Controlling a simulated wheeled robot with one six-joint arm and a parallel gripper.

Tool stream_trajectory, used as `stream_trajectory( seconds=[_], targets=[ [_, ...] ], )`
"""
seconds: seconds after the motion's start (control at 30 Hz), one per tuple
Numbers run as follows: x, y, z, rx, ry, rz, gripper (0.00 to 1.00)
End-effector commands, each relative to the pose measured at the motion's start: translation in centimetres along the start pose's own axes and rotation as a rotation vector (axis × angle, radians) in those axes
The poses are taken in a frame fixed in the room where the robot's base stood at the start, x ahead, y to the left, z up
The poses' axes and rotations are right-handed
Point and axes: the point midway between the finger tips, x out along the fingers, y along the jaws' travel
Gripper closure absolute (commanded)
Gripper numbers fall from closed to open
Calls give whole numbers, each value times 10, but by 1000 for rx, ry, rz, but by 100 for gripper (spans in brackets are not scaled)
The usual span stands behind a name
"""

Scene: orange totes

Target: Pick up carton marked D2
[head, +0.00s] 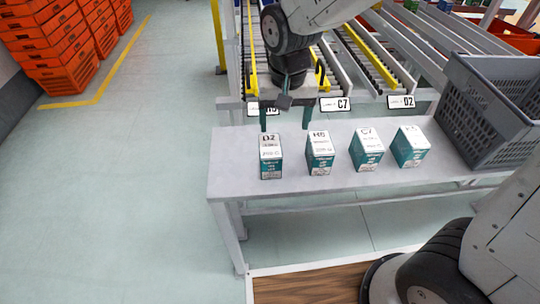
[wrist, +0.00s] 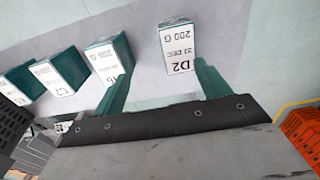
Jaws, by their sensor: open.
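The carton marked D2 (head: 271,158) stands upright at the left end of the row on the grey table (head: 232,183). It is teal and white with a white top. My gripper (head: 285,128) is open above and behind the D2 carton in the head view, with nothing between its fingers. In the wrist view the D2 carton (wrist: 179,47) lies ahead of the fingertips, nearer the right finger, and its label reads upside down. My gripper's two teal fingers (wrist: 161,80) are spread wide there. I see no contact with the carton.
Cartons marked H6 (head: 320,154), C7 (head: 366,151) and a fourth, unclear one (head: 410,147) stand to the right. A grey crate (head: 490,115) is at the table's right. Roller lanes (head: 372,60) with labels C7 and D2 lie behind. Orange totes (head: 45,45) are stacked far left.

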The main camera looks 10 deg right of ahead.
Motion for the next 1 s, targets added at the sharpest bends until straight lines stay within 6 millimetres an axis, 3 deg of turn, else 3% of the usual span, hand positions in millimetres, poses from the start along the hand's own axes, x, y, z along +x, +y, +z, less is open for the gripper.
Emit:
stream_trajectory(
  seconds=[0.1, 0.23, 0.8, 1.0],
  targets=[
    [26, -25, -7, 0, -13, 6, 25],
    [40, -37, -10, 4, -15, 7, 25],
    [111, -31, -6, 5, -17, 8, 25],
    [118, -31, -6, 6, -15, 7, 25]
  ],
)
